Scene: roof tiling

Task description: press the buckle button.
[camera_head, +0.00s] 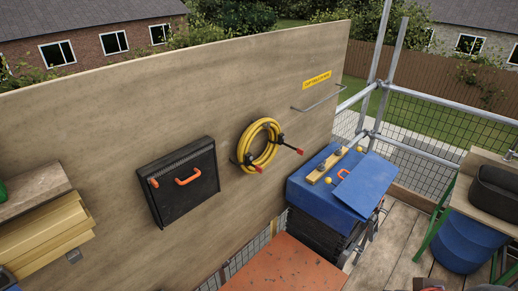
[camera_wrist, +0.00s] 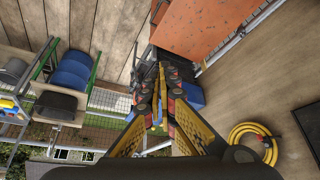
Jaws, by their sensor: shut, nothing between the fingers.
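A coil of yellow hose (camera_head: 261,145) hangs on the wooden board, held by dark straps. Two red-orange ends, one at the right (camera_head: 299,151) and one below (camera_head: 259,168), stick out from the straps; they look like buckle buttons, but are too small to be sure. The coil also shows at the lower right of the wrist view (camera_wrist: 236,133), where the buckle details are unclear. My gripper (camera_wrist: 162,78) is in the middle of the wrist view, its fingers together and empty, left of the coil in the picture and apart from it.
A black case (camera_head: 184,182) with an orange handle is on the board left of the coil. An orange speckled panel (camera_head: 285,266) lies in front. Mesh and scaffold poles (camera_head: 380,75) bound the right side.

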